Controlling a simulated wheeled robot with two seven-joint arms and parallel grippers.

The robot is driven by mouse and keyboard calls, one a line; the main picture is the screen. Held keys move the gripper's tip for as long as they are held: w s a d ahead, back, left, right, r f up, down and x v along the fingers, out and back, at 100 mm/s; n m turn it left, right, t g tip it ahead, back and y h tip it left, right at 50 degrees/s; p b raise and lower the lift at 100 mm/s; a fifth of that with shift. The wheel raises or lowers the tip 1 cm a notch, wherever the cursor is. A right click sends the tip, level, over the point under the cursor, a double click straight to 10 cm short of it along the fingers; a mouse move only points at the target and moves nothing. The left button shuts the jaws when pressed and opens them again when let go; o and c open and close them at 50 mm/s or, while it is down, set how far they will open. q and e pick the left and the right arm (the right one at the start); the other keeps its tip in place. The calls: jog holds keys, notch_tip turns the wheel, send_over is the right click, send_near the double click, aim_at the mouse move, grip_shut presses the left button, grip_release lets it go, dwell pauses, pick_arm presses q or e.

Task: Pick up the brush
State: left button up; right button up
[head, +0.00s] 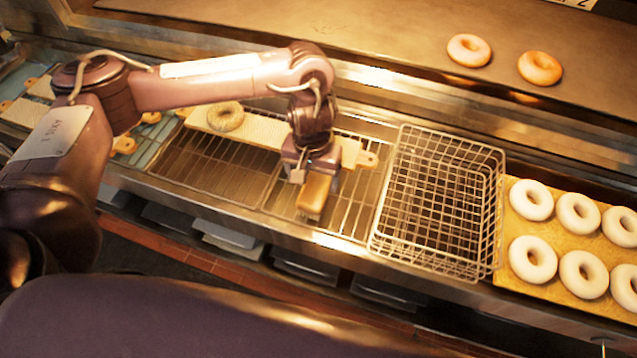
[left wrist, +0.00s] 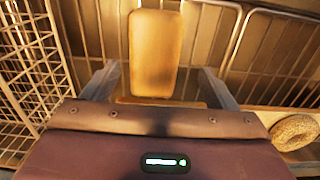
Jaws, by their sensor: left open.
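The brush shows as a tan wooden block (head: 315,192) over the wire rack, just below my left gripper (head: 304,172) in the head view. In the left wrist view the wooden piece (left wrist: 155,52) stands up between the two fingers of my left gripper (left wrist: 160,82), with a gap on each side. A lower wooden part is partly hidden behind the gripper body. My left gripper is open and around the brush. My right gripper is not in view.
An empty wire basket (head: 440,200) stands right of the brush. A board of pale bagels (head: 510,290) lies further right. A long board (head: 265,130) with one seeded bagel (head: 225,117) lies behind the arm. Two bagels (head: 468,50) (head: 540,68) rest on the back counter.

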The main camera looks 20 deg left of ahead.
aim_at(313, 189)
pick_arm(q)
jog(key=f, duration=0.3)
jog(key=shift+s+d, duration=0.2)
jog(key=shift+s, duration=0.2)
jog(key=shift+w+d+f, duration=0.1)
jog(key=shift+w+f, duration=0.05)
jog(key=shift+f, duration=0.45)
jog(key=shift+w+f, duration=0.15)
jog(key=shift+f, duration=0.95)
jog(key=c, duration=1.2)
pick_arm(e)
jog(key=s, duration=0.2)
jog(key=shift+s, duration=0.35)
pick_arm(q)
jog(key=shift+r, duration=0.1)
